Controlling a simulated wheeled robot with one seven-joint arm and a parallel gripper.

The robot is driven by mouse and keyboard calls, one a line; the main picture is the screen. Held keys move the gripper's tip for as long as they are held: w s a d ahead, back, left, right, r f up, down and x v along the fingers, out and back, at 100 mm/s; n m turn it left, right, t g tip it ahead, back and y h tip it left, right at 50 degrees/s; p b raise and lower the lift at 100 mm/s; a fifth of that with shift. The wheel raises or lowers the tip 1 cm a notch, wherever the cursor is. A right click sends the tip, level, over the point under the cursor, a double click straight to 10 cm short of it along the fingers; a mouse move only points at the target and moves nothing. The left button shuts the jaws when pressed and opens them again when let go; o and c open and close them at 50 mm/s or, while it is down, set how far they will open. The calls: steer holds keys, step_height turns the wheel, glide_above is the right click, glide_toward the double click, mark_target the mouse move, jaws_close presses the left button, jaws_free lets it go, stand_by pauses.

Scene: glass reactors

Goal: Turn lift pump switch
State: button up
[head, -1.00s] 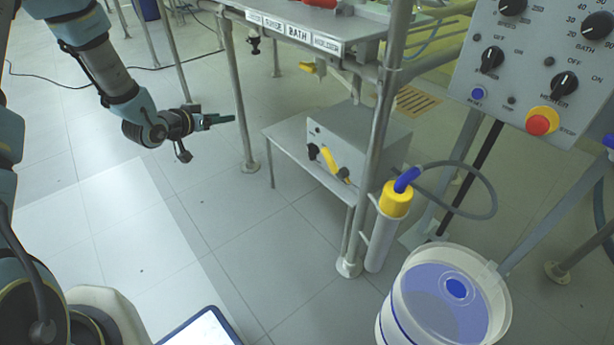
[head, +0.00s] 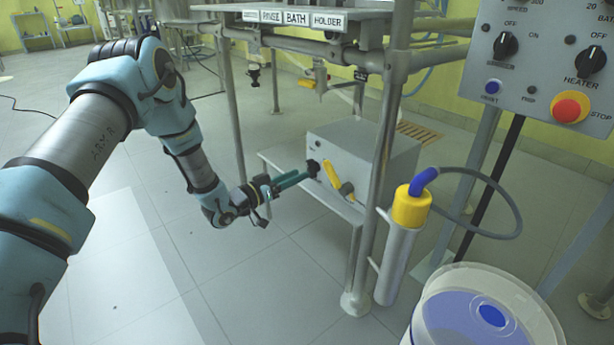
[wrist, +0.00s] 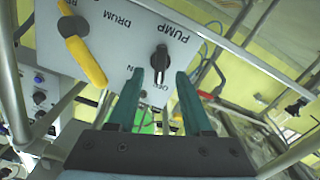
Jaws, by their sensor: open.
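The lift pump switch is a black knob (head: 313,168) on the front of a grey box (head: 372,150) on a low shelf. In the wrist view the black knob (wrist: 161,60) sits beside the letters PUMP, with ON and OFF marks partly hidden near the fingers. My gripper (head: 298,178) is open, its green fingers pointing at the knob. In the wrist view my gripper (wrist: 160,75) has one fingertip on each side of the knob's lower part in the picture. I cannot tell whether they touch it.
A yellow lever (head: 338,180) is right of the knob on the same panel. A metal post (head: 374,200) stands in front of the box. A yellow-capped tube (head: 398,250) and a white bucket (head: 440,320) are to the right. The floor at left is clear.

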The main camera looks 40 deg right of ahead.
mark_target(308, 170)
steer(key=shift+s+d+b, duration=0.1)
steer(key=shift+d+b, duration=0.4)
steer(key=shift+d, duration=1.75)
jaws_close()
